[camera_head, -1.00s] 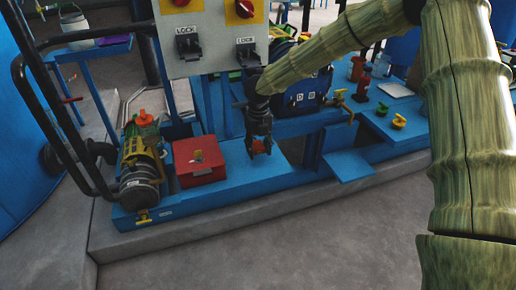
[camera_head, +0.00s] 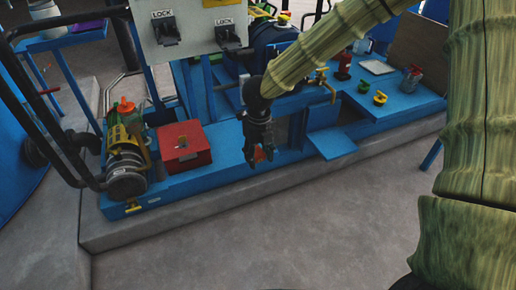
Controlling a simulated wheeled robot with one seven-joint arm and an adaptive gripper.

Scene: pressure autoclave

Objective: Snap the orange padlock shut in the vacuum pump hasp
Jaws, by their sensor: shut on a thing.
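My gripper (camera_head: 259,164) points down in the middle of the view, shut on a small orange-red thing (camera_head: 260,155), which looks like the orange padlock. The fingers hide most of it, and I cannot tell whether its shackle is open. The gripper is in front of the blue skid, right of the red box. Two black hasps, a left one (camera_head: 165,28) and a right one (camera_head: 229,36), are on the grey panel under LOCK labels, above and left of my gripper. I cannot read which belongs to the vacuum pump.
A pump with a yellow and grey motor (camera_head: 126,165) stands at left on the blue skid. A red box (camera_head: 184,147) sits beside it. Yellow pieces (camera_head: 380,98) and a red item (camera_head: 343,68) are on the blue shelf at right. The concrete floor (camera_head: 300,225) in front is clear.

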